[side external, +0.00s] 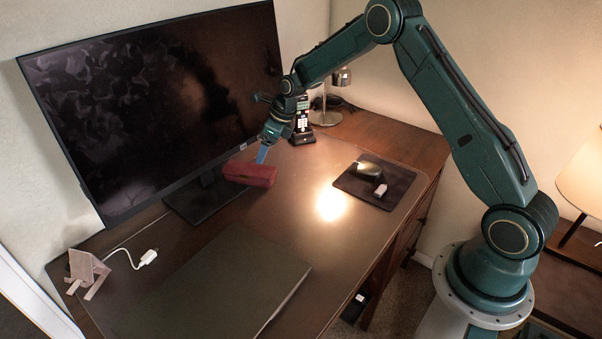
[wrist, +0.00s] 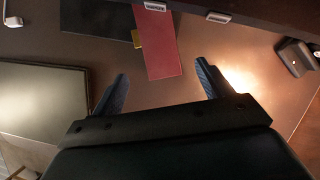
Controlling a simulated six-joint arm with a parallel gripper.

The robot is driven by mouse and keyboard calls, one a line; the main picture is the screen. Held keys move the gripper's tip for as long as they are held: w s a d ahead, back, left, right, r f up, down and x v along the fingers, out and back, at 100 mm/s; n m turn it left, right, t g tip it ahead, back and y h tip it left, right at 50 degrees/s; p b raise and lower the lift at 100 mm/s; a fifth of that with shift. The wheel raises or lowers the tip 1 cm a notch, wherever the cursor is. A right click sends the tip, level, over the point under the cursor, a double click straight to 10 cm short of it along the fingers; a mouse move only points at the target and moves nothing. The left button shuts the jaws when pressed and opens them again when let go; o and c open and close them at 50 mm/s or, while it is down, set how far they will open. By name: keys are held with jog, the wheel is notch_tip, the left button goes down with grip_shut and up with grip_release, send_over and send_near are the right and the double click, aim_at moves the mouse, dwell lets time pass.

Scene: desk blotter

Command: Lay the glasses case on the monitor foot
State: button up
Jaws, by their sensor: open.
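The dark red glasses case (side external: 250,174) lies in front of the monitor; it also shows in the wrist view (wrist: 160,50). The monitor foot (side external: 196,203) is a dark flat plate under the screen, seen in the wrist view too (wrist: 95,16). The case is close beside the foot's right edge; I cannot tell whether it overlaps it. My gripper (side external: 262,156) is just behind and above the case in the side view. In the wrist view its two blue fingers (wrist: 163,82) are spread and empty, with the case's near end between and beyond their tips.
The monitor (side external: 160,90) rises close left of my gripper. A closed laptop (side external: 225,285) lies at the front. A mouse pad (side external: 350,188) with a mouse is to the right, and a phone (side external: 301,125) stands behind. A small yellow patch (wrist: 137,38) touches the case. The blotter's middle is clear.

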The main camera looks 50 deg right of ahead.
jog(key=shift+v, duration=0.75)
jog(key=s+a+r+n+h, duration=0.1)
jog(key=s+a+r+n, duration=0.2)
jog(key=s+r+n, duration=0.6)
jog(key=s+a+r+n, duration=0.3)
jog(key=s+r+n, duration=0.4)
jog(key=r, duration=0.4)
jog(key=s+a+r+n+t, duration=0.1)
jog(key=s+a+n, duration=0.1)
jog(key=s+n, duration=1.3)
jog(key=shift+s+a+r+t+h, duration=0.2)
jog(key=shift+s+r+t+h, duration=0.15)
jog(key=shift+s, duration=4.85)
